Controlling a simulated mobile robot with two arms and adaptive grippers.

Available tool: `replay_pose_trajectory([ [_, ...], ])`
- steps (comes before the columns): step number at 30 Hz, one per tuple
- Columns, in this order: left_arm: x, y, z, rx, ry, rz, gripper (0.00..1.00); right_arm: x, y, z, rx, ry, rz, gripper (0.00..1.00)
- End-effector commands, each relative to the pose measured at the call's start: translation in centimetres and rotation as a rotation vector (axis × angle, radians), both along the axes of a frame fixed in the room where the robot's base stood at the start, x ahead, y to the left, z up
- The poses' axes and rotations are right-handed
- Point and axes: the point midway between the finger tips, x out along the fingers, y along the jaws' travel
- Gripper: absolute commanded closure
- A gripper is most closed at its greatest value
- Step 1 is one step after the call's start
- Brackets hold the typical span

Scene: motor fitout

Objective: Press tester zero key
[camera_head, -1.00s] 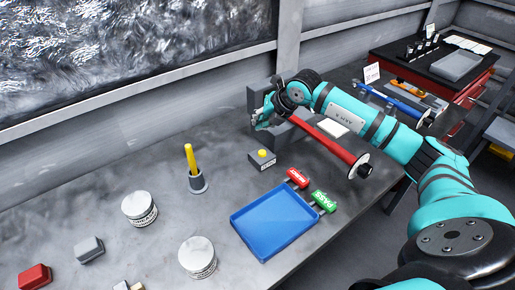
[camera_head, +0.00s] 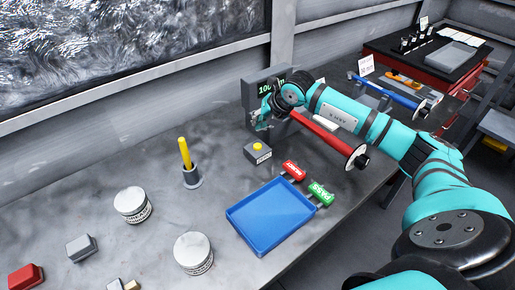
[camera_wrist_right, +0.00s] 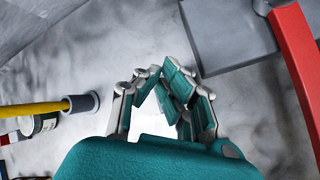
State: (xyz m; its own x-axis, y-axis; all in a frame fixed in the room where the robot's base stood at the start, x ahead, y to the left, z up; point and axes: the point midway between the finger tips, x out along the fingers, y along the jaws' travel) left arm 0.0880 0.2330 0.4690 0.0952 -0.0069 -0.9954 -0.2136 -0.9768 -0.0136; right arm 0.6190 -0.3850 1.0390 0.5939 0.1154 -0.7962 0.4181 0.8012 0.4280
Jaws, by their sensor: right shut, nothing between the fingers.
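The tester is a grey upright unit (camera_head: 249,102) with a green-lit display (camera_head: 270,88) at the back of the bench. The arm partly covers the display. A small grey box with a yellow button (camera_head: 257,147) stands in front of it; its label is too small to read. My right gripper (camera_head: 262,124) is shut and empty, in front of the tester and above and behind the yellow button, apart from it. In the right wrist view the closed fingers (camera_wrist_right: 163,80) point at the bench beside a grey plate (camera_wrist_right: 225,35). My left gripper is not in view.
A red bar tool (camera_head: 325,133) with a white disc runs beside the tester under my right arm; it also shows in the wrist view (camera_wrist_right: 295,60). A blue tray (camera_head: 270,218), red tag (camera_head: 293,170), green PASS tag (camera_head: 320,193), yellow-handled tool (camera_head: 185,154) and white cans (camera_head: 132,204) stand nearby.

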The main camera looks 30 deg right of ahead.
Motion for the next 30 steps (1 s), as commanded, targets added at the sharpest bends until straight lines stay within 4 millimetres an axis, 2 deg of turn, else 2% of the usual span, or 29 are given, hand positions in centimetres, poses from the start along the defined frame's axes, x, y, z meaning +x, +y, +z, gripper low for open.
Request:
replay_pose_trajectory([
  [1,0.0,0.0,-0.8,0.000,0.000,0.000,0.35,0.0,0.0,-1.3,0.000,0.001,0.000,1.00],
  [5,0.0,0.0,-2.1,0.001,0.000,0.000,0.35,0.0,0.0,-3.4,0.000,0.001,0.000,1.00],
  [9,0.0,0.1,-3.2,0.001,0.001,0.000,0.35,0.0,0.0,-4.5,0.000,0.000,0.000,1.00],
  [30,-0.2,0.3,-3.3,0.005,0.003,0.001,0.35,0.0,0.0,-4.7,0.000,0.000,0.000,1.00],
])
